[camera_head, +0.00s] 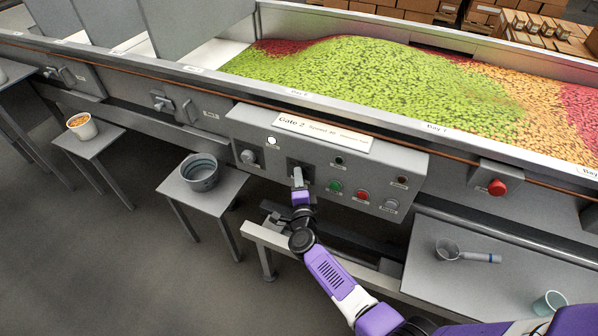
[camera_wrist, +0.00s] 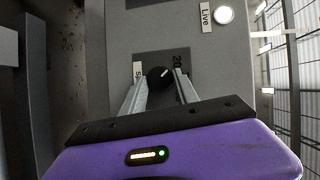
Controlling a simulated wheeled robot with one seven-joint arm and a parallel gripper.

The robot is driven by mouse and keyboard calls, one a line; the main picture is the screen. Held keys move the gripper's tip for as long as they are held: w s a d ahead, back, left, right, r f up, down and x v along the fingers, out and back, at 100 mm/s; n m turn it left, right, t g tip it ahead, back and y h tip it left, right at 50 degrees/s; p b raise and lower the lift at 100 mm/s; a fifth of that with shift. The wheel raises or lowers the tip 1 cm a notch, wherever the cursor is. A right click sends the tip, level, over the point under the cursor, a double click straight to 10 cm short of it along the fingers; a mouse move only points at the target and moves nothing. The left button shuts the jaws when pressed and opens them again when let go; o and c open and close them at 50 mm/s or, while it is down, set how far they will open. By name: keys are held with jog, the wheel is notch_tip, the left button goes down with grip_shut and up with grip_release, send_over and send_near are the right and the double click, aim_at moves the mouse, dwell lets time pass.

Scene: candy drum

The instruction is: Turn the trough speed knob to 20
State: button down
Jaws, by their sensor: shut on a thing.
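The control panel (camera_head: 390,170) with the "Gate 2" sign (camera_head: 325,132) runs along the trough front. My gripper (camera_head: 298,178) reaches a dark square plate on it and hides the knob there in the head view. In the wrist view the round black knob (camera_wrist: 156,77) sits between the two fingers of my gripper (camera_wrist: 160,84), which are shut on its sides. A short white mark on the knob points up and right. A "20" (camera_wrist: 178,60) is printed on the plate (camera_wrist: 150,58), right of the knob. A partly hidden label (camera_wrist: 138,70) is at left.
The panel also carries a grey knob (camera_head: 248,156), a green button (camera_head: 335,187) and a red button (camera_head: 362,195). A large red button (camera_head: 496,187) is farther right. A bucket (camera_head: 200,172) stands on a small table at left. A scoop (camera_head: 447,249) lies on the right table.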

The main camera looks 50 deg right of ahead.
jog(key=shift+a+f+n+p, duration=0.15)
jog(key=shift+n+p, duration=0.25)
jog(key=shift+p, duration=0.25)
jog(key=c, duration=0.9)
grip_release()
jog(key=p+v, duration=0.1)
jog(key=v, duration=0.3)
jog(key=p+v, duration=0.1)
jog(key=v, duration=0.2)
jog(key=shift+s+a+r, duration=0.25)
